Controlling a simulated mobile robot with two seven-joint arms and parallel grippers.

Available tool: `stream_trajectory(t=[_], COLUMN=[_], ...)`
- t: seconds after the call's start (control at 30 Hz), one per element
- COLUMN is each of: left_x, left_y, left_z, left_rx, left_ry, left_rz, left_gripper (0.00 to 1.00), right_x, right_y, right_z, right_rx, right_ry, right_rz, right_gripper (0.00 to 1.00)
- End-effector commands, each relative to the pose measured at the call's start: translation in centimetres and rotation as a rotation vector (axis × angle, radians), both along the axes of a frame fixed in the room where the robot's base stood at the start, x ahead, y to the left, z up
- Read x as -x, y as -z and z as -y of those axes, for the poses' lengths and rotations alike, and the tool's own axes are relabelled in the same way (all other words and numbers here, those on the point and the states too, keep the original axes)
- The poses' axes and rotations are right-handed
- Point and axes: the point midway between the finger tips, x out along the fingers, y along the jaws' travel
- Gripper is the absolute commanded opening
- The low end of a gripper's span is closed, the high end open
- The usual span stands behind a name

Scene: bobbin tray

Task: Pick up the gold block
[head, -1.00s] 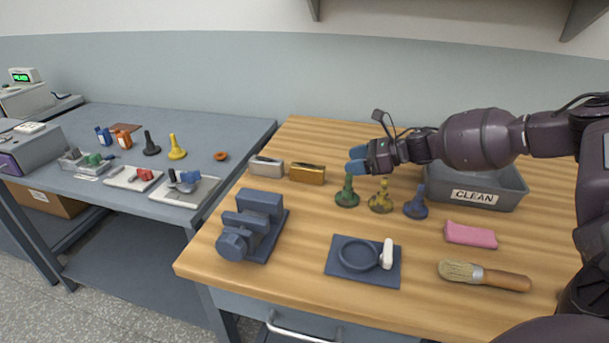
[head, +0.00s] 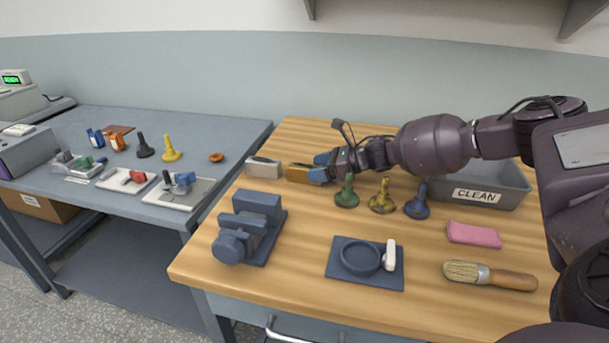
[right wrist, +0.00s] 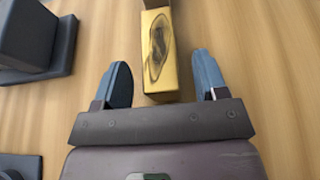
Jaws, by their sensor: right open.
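The gold block (head: 298,174) lies on the wooden table near the back, just right of a silver-white block (head: 263,168). My right gripper (head: 322,168) is at the gold block's right end, its blue fingertips near it. In the right wrist view the gold block (right wrist: 158,60) runs lengthwise from the top, and its near end lies between the open fingers (right wrist: 160,82). A gap shows on each side, so the fingers do not seem to touch it. My left gripper is not in view.
Green (head: 346,192), yellow (head: 382,197) and blue (head: 417,203) pawn-shaped pieces stand below my right arm. A grey CLEAN bin (head: 505,197) is behind them. A dark blue fixture (head: 246,232) stands at front left. A dark plate with a ring (head: 340,272), pink sponge (head: 473,234) and brush (head: 490,276) lie in front.

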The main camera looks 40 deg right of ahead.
Motion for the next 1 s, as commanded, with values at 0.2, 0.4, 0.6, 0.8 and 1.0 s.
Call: stream_trajectory(t=[0.2,0.4,0.6,0.8,1.0], left_x=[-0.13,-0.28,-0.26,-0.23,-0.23], left_y=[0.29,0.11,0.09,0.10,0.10], left_z=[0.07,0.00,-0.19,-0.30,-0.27], left_rx=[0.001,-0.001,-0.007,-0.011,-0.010], left_ry=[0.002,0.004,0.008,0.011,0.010], left_rz=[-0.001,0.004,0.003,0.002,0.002], left_gripper=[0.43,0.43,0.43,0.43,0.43], right_x=[-1.38,-1.50,-1.48,-1.47,-1.46], right_y=[0.85,0.77,0.78,0.79,0.81], right_z=[-1.13,-1.22,-1.21,-1.21,-1.21], right_rx=[0.000,0.000,0.000,0.000,0.000], right_ry=[0.000,0.001,0.001,0.001,0.000], right_rz=[-0.001,0.000,0.000,0.000,0.000], right_gripper=[0.66,0.66,0.46,0.15,0.00])
